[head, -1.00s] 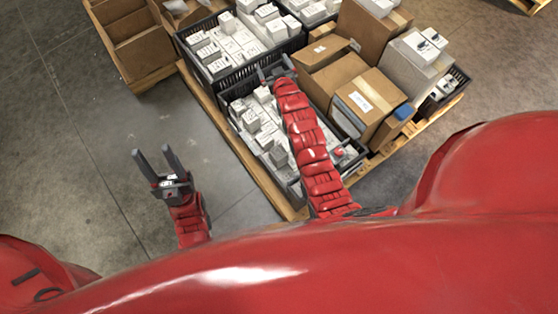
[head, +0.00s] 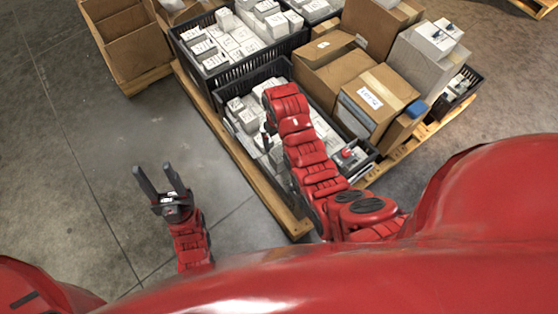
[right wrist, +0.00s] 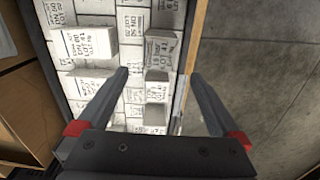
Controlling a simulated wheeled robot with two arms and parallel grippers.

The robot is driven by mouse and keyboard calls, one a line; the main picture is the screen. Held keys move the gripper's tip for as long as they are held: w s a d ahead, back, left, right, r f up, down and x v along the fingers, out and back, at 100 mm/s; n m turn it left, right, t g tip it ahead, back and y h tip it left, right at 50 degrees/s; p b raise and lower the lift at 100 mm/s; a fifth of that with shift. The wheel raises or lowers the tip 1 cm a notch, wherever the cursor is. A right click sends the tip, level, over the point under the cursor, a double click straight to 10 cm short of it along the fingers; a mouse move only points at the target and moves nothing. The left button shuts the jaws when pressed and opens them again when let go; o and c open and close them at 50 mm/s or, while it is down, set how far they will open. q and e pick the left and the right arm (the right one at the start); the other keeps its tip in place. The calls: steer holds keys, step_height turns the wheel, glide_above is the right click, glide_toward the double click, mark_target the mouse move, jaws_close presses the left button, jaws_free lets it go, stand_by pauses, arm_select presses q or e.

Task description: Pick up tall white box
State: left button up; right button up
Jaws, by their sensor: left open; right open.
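Many white printed boxes (head: 248,120) fill the near black crate (head: 284,68). Several stand higher than the rest; I cannot tell which one is the tall white box. In the right wrist view, a raised white box (right wrist: 157,90) shows between the fingers of my right gripper (right wrist: 160,76), with another raised box (right wrist: 162,50) just beyond. My right gripper is open and points down over the crate, with nothing held; in the head view it is mostly hidden by its own arm. My left gripper (head: 160,176) is open and empty above the bare floor, left of the pallet.
A second black crate of white boxes (head: 215,65) stands behind. Brown cartons (head: 372,100) stand close on the right, with a large grey-white box (head: 420,60) beyond. The wooden pallet edge (head: 245,165) runs along the left, with clear floor (head: 120,130) outside it.

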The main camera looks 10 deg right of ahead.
step_height(320, 180, down, 6)
steer(key=shift+r+b, duration=0.25)
steer(key=shift+b, duration=0.3)
steer(key=f+b, duration=0.1)
steer(key=f, duration=0.1)
steer(key=f+b, duration=0.1)
steer(key=f, duration=0.2)
steer(key=shift+s+d+f, duration=0.1)
steer(key=shift+s+f, duration=0.05)
steer(key=shift+s, duration=0.05)
jaws_close()
